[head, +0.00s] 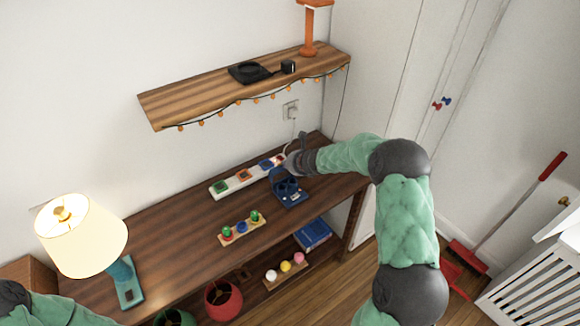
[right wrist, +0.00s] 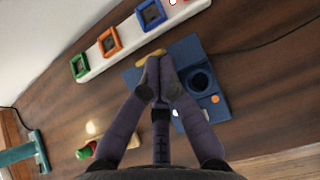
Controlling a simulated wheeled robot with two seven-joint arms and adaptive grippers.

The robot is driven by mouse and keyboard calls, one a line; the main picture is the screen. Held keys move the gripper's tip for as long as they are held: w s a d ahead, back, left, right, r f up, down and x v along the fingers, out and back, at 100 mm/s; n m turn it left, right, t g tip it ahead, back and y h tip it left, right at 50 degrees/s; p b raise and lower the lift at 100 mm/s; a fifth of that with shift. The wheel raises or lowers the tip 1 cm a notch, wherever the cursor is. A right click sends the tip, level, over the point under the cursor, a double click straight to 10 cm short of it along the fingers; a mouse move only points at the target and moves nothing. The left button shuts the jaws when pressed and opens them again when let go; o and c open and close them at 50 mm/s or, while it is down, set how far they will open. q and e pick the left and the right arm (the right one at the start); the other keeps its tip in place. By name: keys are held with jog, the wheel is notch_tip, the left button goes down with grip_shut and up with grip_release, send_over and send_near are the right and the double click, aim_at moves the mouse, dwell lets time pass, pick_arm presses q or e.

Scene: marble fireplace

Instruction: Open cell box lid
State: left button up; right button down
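The cell box appears to be the dark blue box (head: 289,191) on the right part of the wooden desk, beside the white strip. In the right wrist view the blue box (right wrist: 207,108) shows a round dark recess and an orange button. My right gripper (head: 292,165) is over the far side of the box. In the right wrist view its fingertips (right wrist: 158,72) are together at a small yellow-tan piece (right wrist: 150,55) at the box's edge. I cannot tell whether they grip it. The fingers hide part of the box. My left gripper is not in view.
A white strip (head: 227,184) with coloured square frames lies behind the box. A lamp (head: 80,235) stands at left. A wall shelf (head: 200,100) hangs above. Bare desk lies left of the strip.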

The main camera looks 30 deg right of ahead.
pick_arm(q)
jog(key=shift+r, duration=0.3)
pick_arm(e)
jog(key=shift+w+r, duration=0.1)
jog(key=shift+w, duration=0.45)
pick_arm(q)
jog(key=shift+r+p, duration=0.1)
jog(key=shift+p, duration=0.2)
pick_arm(e)
jog(key=shift+r, duration=0.1)
